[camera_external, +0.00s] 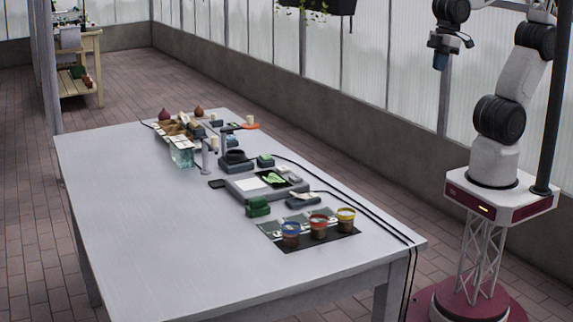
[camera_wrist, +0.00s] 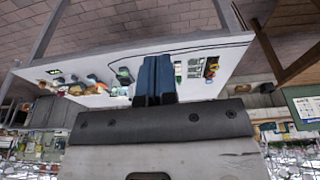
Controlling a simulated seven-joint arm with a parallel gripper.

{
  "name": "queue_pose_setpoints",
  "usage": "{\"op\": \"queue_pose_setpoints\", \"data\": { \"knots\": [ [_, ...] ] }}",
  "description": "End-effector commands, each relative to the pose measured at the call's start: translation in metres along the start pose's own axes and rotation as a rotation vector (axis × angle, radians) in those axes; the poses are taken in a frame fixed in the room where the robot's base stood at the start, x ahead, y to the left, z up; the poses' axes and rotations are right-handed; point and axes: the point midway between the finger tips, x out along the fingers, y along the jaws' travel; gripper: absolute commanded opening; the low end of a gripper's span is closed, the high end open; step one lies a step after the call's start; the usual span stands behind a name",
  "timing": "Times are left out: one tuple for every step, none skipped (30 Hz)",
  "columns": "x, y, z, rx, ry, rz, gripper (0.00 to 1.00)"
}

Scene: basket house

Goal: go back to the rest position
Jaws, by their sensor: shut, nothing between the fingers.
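My gripper (camera_external: 440,60) hangs at the upper right of the external view, above and beyond the right end of the table, well away from everything on it. Its blue fingers (camera_wrist: 155,80) are together and empty in the wrist view. The white table (camera_external: 160,255) stands in the middle of the external view, and its top (camera_wrist: 225,62) also shows behind the fingers in the wrist view.
A black mat (camera_external: 290,245) holds a blue-rimmed pot (camera_external: 291,234), a red-rimmed pot (camera_external: 318,227) and a yellow-rimmed pot (camera_external: 346,218). A grey scale-like device (camera_external: 242,190) and several small items stand behind. Cables run along the far edge. The table's left front is clear. A dark post (camera_external: 556,100) stands beside my arm.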

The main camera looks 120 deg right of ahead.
Motion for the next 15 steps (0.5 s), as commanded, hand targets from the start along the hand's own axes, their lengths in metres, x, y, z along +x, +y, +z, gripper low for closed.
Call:
{"op": "queue_pose_setpoints", "data": {
  "knots": [
    [-0.001, 0.0, 0.009, 0.008, 0.006, 0.0, 0.0],
    [-0.001, 0.0, 0.013, 0.013, 0.007, 0.001, 0.0],
    [-0.002, 0.0, 0.018, 0.019, 0.01, 0.001, 0.0],
    [-0.002, 0.0, 0.021, 0.023, 0.012, 0.001, 0.0],
    [-0.002, 0.0, 0.024, 0.026, 0.013, 0.001, 0.0],
    [-0.002, 0.0, 0.027, 0.029, 0.014, 0.001, 0.0],
    [-0.002, 0.0, 0.029, 0.031, 0.014, 0.001, 0.0],
    [-0.002, 0.0, 0.03, 0.032, 0.014, 0.001, 0.0],
    [-0.001, 0.0, 0.031, 0.033, 0.014, 0.001, 0.0],
    [-0.001, 0.0, 0.032, 0.034, 0.014, 0.001, 0.0],
    [-0.001, 0.0, 0.032, 0.034, 0.014, 0.001, 0.0],
    [-0.001, 0.0, 0.032, 0.035, 0.015, 0.001, 0.0],
    [-0.001, 0.0, 0.032, 0.034, 0.014, 0.001, 0.0],
    [-0.001, 0.0, 0.032, 0.034, 0.014, 0.001, 0.0],
    [-0.002, 0.0, 0.032, 0.034, 0.014, 0.001, 0.0]
  ]
}}
